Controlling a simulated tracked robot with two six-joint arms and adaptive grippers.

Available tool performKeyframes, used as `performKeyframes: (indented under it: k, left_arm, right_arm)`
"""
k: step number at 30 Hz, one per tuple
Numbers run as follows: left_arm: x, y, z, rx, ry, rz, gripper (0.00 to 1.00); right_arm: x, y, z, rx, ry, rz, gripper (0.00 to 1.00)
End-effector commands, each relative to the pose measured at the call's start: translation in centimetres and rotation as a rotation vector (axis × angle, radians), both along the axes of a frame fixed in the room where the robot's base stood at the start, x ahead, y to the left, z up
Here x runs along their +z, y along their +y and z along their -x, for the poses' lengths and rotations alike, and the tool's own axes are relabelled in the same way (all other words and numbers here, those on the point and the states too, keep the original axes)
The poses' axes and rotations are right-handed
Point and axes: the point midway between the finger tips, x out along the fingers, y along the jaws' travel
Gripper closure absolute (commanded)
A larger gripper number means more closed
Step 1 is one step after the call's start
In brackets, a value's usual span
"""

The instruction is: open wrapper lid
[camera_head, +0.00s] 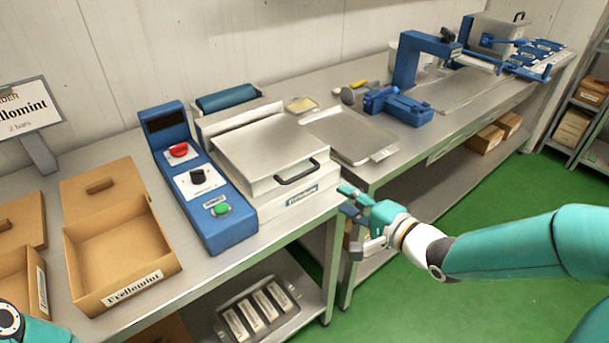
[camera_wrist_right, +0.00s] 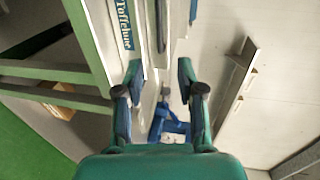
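The wrapper (camera_head: 268,165) is a steel box on the bench with a flat, closed lid (camera_head: 270,140). A dark bar handle (camera_head: 296,173) is on the lid's front edge. My right gripper (camera_head: 346,202) is just right of the wrapper's front corner, apart from the handle. In the right wrist view the right gripper (camera_wrist_right: 161,85) has its fingers spread, with nothing between them. A dark bar, probably the handle (camera_wrist_right: 161,25), shows beyond the fingers. Only a bit of my left arm shows at the lower left; its gripper is out of view.
A blue control box (camera_head: 197,180) with red and green buttons stands left of the wrapper. An open cardboard box (camera_head: 165,262) is further left. A steel tray (camera_head: 352,135) lies to the right. A rack of wrapped bars (camera_head: 258,312) sits on the lower shelf. Green floor is clear in front.

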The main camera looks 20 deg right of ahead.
Motion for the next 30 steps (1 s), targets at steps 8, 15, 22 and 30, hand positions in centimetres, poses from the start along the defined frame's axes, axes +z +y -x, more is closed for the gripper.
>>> performKeyframes:
  k: [8, 15, 22, 30]
  left_arm:
    - [0.4, 0.0, 0.0, 0.000, 0.000, 0.000, 0.21]
    - [1.2, 0.0, 0.0, 0.000, 0.000, 0.000, 0.21]
    - [1.9, 0.0, 0.0, 0.000, 0.000, 0.000, 0.21]
    - [2.3, 0.0, 0.0, 0.000, 0.000, 0.000, 0.21]
  right_arm:
    - [-0.9, 1.6, -3.9, 0.004, 0.004, -0.002, 0.62]
    - [-2.0, 3.4, -8.8, 0.004, 0.003, -0.001, 0.62]
    - [-2.9, 4.8, -12.7, 0.002, 0.005, 0.000, 0.62]
    - [-3.4, 5.5, -14.8, 0.000, 0.003, 0.000, 0.62]
